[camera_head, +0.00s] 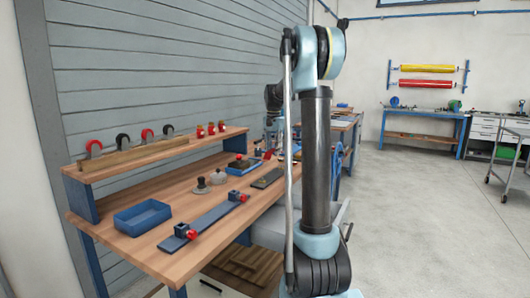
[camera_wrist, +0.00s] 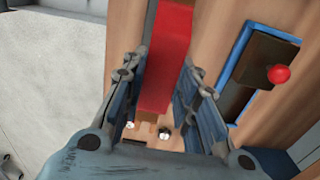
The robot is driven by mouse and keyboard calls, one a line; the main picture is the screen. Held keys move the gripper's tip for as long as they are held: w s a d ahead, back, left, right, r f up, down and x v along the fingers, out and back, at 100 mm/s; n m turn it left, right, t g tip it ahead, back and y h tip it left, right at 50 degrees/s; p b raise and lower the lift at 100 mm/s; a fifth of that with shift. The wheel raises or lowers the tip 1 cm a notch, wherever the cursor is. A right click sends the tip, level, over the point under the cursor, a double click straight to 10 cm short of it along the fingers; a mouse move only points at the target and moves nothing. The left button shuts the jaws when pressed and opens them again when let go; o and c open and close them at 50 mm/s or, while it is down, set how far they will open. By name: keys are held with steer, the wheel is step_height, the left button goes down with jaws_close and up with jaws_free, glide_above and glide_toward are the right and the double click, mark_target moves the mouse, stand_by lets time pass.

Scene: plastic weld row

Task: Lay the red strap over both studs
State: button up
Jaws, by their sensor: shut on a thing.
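My gripper (camera_wrist: 158,72) has one finger on each side of the red strap (camera_wrist: 168,50) in the wrist view and is shut on it. The strap runs from the top edge of that view down between the fingers. Two small shiny round tops, which look like the studs (camera_wrist: 164,132), lie below the strap's near end, low between the fingers. Their base is mostly hidden by my gripper. In the head view a small red patch, likely the strap (camera_head: 267,156), shows over the bench's far part. My arm hides much of the gripper there.
A blue tray (camera_wrist: 236,60) with a dark block and red knob (camera_wrist: 279,74) lies right of the strap. A raised shelf (camera_head: 150,154) runs behind.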

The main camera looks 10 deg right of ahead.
steer(key=shift+a, duration=0.2)
steer(key=shift+d+f, duration=0.1)
steer(key=shift+f, duration=0.1)
steer(key=shift+f, duration=2.3)
steer(key=shift+r, duration=0.1)
steer(key=shift+f, duration=0.35)
steer(key=shift+f, duration=0.45)
steer(key=shift+f, duration=1)
stand_by(1.5)
